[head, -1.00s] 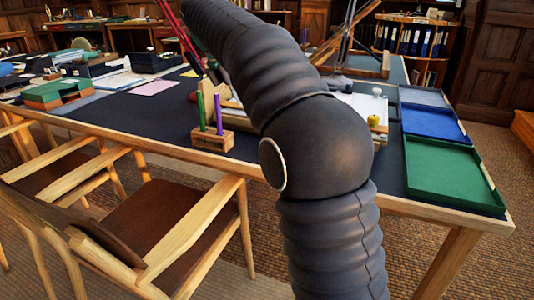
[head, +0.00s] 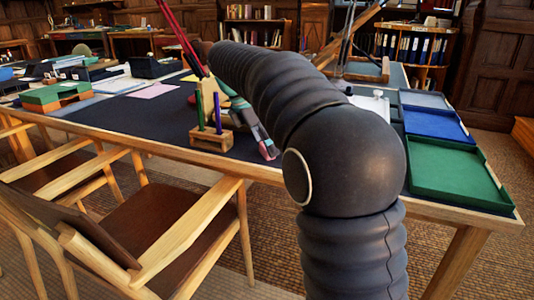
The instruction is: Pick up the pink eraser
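My gripper (head: 262,143) points down over the front part of the dark desk top, just right of the wooden pen holder. Only a narrow teal and grey side of it shows past my arm. A small pink patch (head: 269,151) shows at its fingertips. I cannot tell whether this is the pink eraser or part of the gripper. The eraser is not clearly seen elsewhere. The finger gap cannot be made out. My arm hides much of the desk behind and right of the gripper.
The wooden holder (head: 212,140) carries upright green and purple pens close beside my gripper. Green (head: 450,168), blue (head: 436,124) and grey (head: 423,99) trays line the desk's right side. A wooden chair (head: 150,215) stands at the front left. Bare desk top lies left of the holder.

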